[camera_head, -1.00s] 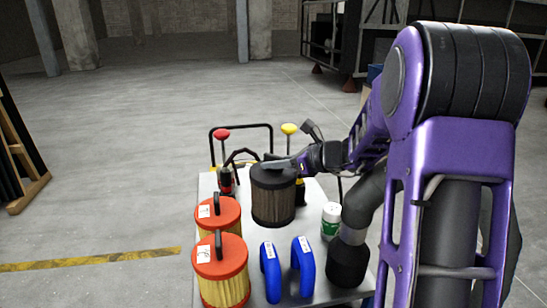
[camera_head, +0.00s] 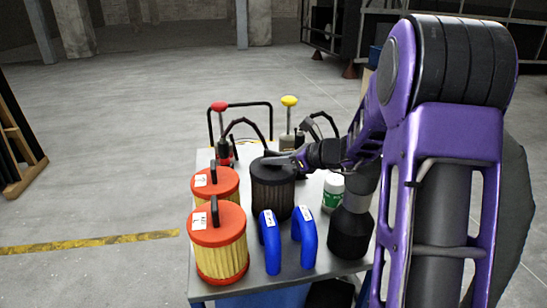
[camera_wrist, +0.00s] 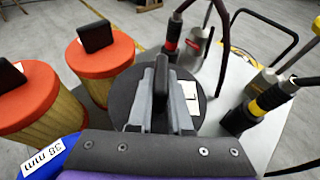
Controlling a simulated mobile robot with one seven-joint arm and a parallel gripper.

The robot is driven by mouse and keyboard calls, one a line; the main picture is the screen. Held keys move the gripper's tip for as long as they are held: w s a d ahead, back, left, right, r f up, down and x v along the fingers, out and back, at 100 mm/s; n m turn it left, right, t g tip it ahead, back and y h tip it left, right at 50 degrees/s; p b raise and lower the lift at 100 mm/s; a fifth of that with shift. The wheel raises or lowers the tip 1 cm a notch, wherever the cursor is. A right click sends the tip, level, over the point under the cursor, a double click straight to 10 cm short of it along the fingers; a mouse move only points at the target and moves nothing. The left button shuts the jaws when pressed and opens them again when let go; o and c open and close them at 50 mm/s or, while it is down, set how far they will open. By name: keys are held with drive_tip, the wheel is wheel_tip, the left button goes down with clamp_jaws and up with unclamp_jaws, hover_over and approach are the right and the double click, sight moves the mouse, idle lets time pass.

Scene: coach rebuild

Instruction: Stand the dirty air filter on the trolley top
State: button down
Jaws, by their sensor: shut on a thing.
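The dirty air filter (camera_head: 273,192) has a dark brown pleated body and a black cap. It is upright over the middle of the trolley top (camera_head: 325,250), behind the blue hoses. Whether its base touches the top I cannot tell. My gripper (camera_head: 300,160) reaches in from the right and is shut on the filter's cap handle. In the wrist view my gripper (camera_wrist: 161,100) has its fingers on either side of the upright black handle (camera_wrist: 161,75), above the black cap (camera_wrist: 122,95) with a white label. The filter's body is hidden there.
Two orange-capped yellow filters (camera_head: 218,250) stand at the trolley's left. Two blue hoses (camera_head: 270,245) stand in front. A white-and-green bottle (camera_head: 333,192) and a dark bottle (camera_head: 350,230) are at right. Red-topped (camera_head: 219,107) and yellow-topped (camera_head: 289,101) tools stand behind.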

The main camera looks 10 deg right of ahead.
drive_tip(key=shift+f, duration=0.3)
drive_tip(key=shift+f+b, duration=0.4)
drive_tip(key=shift+f, duration=0.15)
drive_tip(key=c, duration=0.8)
unclamp_jaws()
drive_tip(key=shift+o, duration=0.2)
